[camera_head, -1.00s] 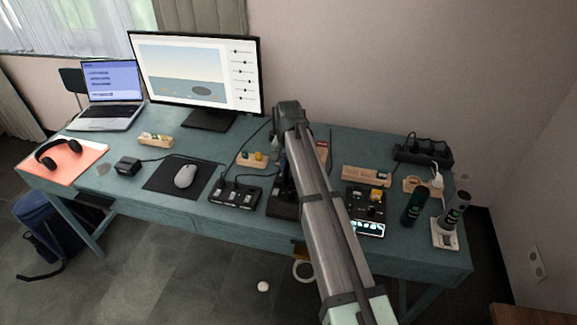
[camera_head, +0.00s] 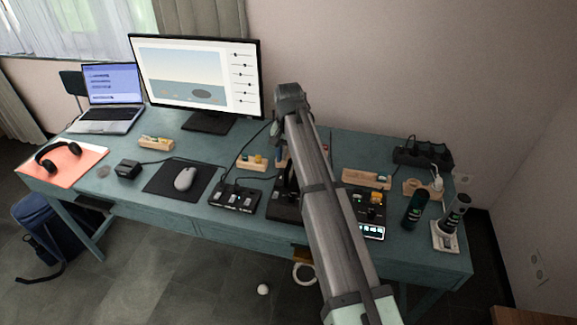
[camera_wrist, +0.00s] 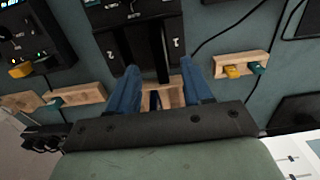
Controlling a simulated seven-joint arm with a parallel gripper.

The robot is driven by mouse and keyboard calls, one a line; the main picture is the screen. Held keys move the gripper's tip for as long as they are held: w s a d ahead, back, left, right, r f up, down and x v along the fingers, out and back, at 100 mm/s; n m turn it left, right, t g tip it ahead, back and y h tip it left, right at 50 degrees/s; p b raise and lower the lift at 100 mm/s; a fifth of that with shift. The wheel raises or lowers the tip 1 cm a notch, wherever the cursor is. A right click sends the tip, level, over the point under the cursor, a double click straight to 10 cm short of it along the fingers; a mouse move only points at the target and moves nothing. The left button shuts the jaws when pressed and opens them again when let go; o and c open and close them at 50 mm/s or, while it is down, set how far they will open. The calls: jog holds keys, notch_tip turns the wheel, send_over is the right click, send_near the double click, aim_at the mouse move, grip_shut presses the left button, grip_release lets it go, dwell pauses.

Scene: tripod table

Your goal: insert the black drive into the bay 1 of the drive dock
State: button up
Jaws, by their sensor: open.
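The black drive dock (camera_wrist: 132,22) lies at the top middle of the wrist view, with small white markings on its face; one reads like a 2. In the head view the dock (camera_head: 283,212) is partly hidden by my arm. A narrow black upright piece (camera_wrist: 160,55), which looks like the black drive, stands at the dock between the fingertips. I cannot tell whether it is seated in a bay, or which one. My gripper (camera_wrist: 157,68) has two blue fingers spread apart, one on each side of this piece, with visible gaps. In the head view the fingers are mostly hidden by my arm.
A wooden block with yellow and teal plugs (camera_head: 252,162) stands behind left of the dock. A black button box (camera_head: 235,196) is to its left and a control box with a lit display (camera_head: 370,208) to its right. Cables lie nearby. The mouse mat (camera_head: 165,188) lies farther left.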

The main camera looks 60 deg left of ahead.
notch_tip(320, 180, up, 8)
jog(key=shift+f, duration=0.15)
dwell(0.6)
